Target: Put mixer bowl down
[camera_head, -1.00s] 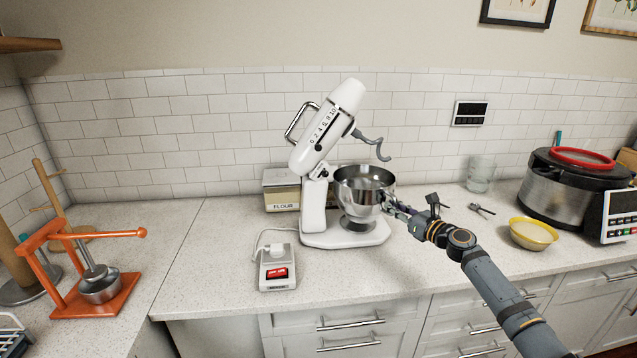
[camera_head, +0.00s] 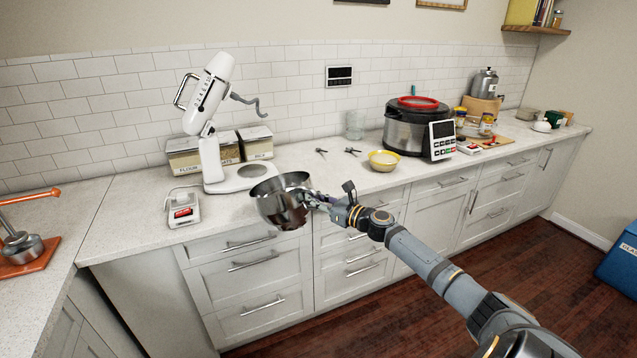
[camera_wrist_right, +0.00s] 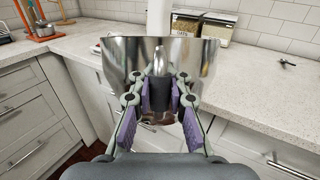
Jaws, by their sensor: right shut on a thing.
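The steel mixer bowl (camera_head: 281,203) hangs in the air at the front edge of the counter, roughly upright. My right gripper (camera_head: 318,199) is shut on the bowl at its right side. In the right wrist view the bowl (camera_wrist_right: 118,62) is ahead of the purple-padded fingers (camera_wrist_right: 160,97), which close on its handle. The white stand mixer (camera_head: 209,130) stands behind with its head tilted up, its dough hook (camera_head: 246,101) showing and its base (camera_head: 240,178) bare. My left gripper is not in view.
A yellow bowl (camera_head: 384,160), a glass (camera_head: 355,125) and a large cooker (camera_head: 405,132) stand to the right.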

